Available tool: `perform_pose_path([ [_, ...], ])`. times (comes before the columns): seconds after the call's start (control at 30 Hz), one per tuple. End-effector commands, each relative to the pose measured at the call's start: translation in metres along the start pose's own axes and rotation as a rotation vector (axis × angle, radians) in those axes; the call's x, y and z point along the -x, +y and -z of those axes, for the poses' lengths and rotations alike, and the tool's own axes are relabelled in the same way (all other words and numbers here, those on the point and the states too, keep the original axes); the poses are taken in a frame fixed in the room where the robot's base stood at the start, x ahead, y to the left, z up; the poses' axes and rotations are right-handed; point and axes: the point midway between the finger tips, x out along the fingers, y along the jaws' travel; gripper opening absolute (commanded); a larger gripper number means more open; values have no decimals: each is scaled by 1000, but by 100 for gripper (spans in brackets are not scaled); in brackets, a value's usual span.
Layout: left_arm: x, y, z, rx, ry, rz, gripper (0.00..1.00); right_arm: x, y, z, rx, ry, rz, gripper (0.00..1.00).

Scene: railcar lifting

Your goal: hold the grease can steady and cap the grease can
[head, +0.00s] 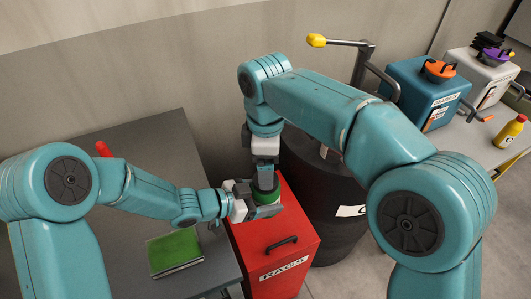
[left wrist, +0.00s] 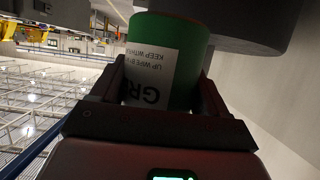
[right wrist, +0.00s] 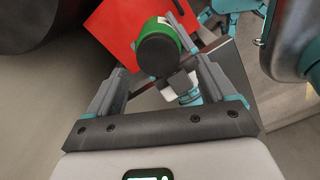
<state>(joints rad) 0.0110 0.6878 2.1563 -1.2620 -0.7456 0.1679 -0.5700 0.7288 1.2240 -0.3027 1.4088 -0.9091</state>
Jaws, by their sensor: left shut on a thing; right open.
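The green grease can (head: 267,211) is upright in the head view, above the red box. My left gripper (head: 243,205) is shut on its side. The left wrist view shows the green can (left wrist: 190,70) between the fingers, its white label upside down. My right gripper (head: 265,175) is directly above the can, pointing down. In the right wrist view its fingers are open and apart, and a dark round cap (right wrist: 158,50) appears on the can's top. I cannot tell whether the cap is fully seated.
A red box labelled RAGS (head: 268,250) stands below the can. A dark drum (head: 335,190) stands behind my right arm. A grey table (head: 130,145) is at left with a green pad (head: 175,252). Blue (head: 420,90) and white (head: 480,75) bins and a yellow bottle (head: 510,130) are at right.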

Motion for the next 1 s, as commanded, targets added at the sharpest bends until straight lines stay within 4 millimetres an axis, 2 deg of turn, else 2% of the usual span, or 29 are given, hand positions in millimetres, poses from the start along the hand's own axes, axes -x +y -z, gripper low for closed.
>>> perform_pose_path([
  [0.2, 0, 0, 1, -1, 2, 0, 0, 13, 0, -2, 490, -3, 8, 84],
  [0.4, 0, 0, 1, -1, 2, 0, 0, 25, 1, -2, 795, 0, 2, 84],
  [0.57, 0, 0, 1, -1, 2, 0, 0, 34, 3, 2, 852, 4, -17, 84],
  [0.8, 0, 0, 1, -1, 2, 0, 0, 34, 3, 3, 852, 3, -16, 84],
  [1.0, 0, 0, 1, -1, 2, 0, 0, 23, 3, 2, 851, 2, -13, 84],
])
